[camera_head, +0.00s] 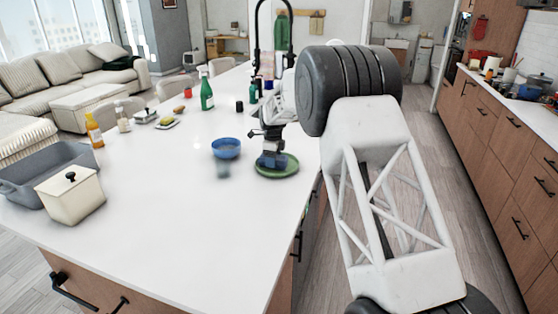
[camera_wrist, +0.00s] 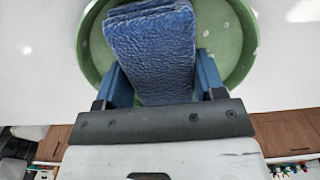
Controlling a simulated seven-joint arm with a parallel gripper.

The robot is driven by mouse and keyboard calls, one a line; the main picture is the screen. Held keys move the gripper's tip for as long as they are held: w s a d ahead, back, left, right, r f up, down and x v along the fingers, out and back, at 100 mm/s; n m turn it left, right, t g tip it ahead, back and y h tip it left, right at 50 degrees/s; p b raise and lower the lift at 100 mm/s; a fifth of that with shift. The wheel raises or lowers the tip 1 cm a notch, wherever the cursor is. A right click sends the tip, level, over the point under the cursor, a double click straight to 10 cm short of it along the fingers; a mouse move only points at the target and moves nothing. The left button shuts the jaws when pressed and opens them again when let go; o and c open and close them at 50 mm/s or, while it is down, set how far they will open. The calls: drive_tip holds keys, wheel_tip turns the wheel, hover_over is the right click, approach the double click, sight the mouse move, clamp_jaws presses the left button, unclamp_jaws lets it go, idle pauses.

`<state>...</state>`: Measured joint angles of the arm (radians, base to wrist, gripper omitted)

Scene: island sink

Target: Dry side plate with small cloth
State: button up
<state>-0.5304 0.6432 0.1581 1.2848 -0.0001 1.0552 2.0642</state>
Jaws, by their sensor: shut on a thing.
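A green side plate (camera_head: 290,170) lies on the white island counter near its right edge. Pale spots show on it in the wrist view (camera_wrist: 239,38). My gripper (camera_head: 271,152) is above the plate and shut on a small blue cloth (camera_wrist: 152,48). The cloth is folded and textured, held between the two blue fingers, and covers the middle of the plate in the wrist view. In the head view the cloth is hard to tell from the fingers. I cannot tell whether the cloth touches the plate.
A green bottle (camera_head: 206,92) stands farther back. A cream canister (camera_head: 72,199) and grey tub (camera_head: 42,168) are at left. The front middle of the counter is clear.

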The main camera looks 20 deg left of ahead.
sight(262, 155)
drive_tip(key=shift+a, duration=2)
drive_tip(key=shift+a+r, duration=0.15)
drive_tip(key=shift+a, duration=0.15)
drive_tip(key=shift+d+r, duration=0.1)
drive_tip(key=shift+r, duration=4.55)
drive_tip(key=shift+w+a, duration=0.15)
drive_tip(key=shift+a, duration=1.65)
drive_tip(key=shift+f, duration=0.1)
